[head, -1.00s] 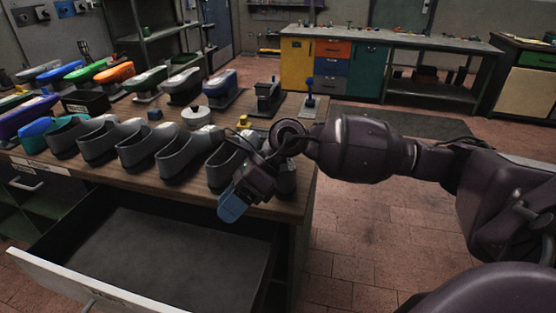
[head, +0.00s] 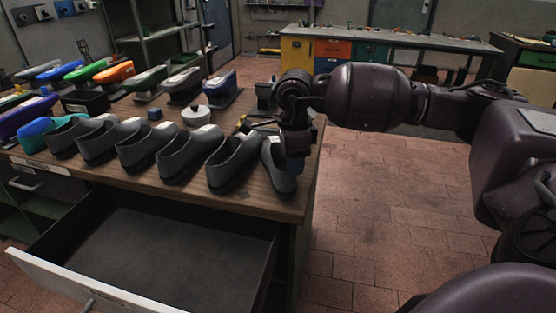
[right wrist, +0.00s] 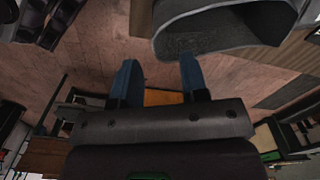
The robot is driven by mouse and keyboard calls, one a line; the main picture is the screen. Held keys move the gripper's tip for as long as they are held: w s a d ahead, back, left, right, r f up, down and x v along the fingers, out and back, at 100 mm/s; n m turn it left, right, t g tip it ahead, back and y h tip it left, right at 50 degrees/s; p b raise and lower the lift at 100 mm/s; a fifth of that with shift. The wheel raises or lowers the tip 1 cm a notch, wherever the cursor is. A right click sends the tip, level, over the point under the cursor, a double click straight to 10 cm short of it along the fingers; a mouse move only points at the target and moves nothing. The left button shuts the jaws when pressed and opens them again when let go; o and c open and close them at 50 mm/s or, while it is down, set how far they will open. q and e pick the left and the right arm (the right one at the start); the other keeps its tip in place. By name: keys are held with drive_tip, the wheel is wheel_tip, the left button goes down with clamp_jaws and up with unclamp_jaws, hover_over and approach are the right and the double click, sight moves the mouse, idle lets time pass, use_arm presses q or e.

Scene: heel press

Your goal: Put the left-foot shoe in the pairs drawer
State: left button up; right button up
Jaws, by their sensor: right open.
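Several grey slip-on shoes stand in a row along the front of the wooden bench in the head view. The rightmost shoe (head: 277,172) is at the bench's right corner; I cannot tell which shoe is the left-foot one. My right gripper (head: 302,178) is open at that shoe's right side, partly hidden by its own wrist. In the right wrist view its blue fingers (right wrist: 160,82) are apart with nothing between them, and a grey shoe (right wrist: 222,32) is close beyond them. An open, empty drawer (head: 165,255) is below the bench top; its label is unreadable. My left gripper is out of view.
Coloured shoe forms (head: 115,73), a white round pot (head: 196,115) and a black box (head: 87,102) are farther back on the bench (head: 232,198). Open tiled floor (head: 390,210) lies to the right. A second workbench (head: 440,43) stands at the back.

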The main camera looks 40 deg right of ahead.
sight(286, 190)
drive_tip(key=shift+w+a+f, duration=0.1)
drive_tip(key=shift+a+f, duration=0.1)
drive_tip(key=shift+f, duration=0.85)
drive_tip(key=shift+w+a+f, duration=0.1)
drive_tip(key=shift+a+f, duration=0.1)
drive_tip(key=shift+f, duration=0.85)
drive_tip(key=shift+w+a+f, duration=0.1)
drive_tip(key=shift+a+f, duration=0.1)
drive_tip(key=shift+f, duration=0.85)
clamp_jaws()
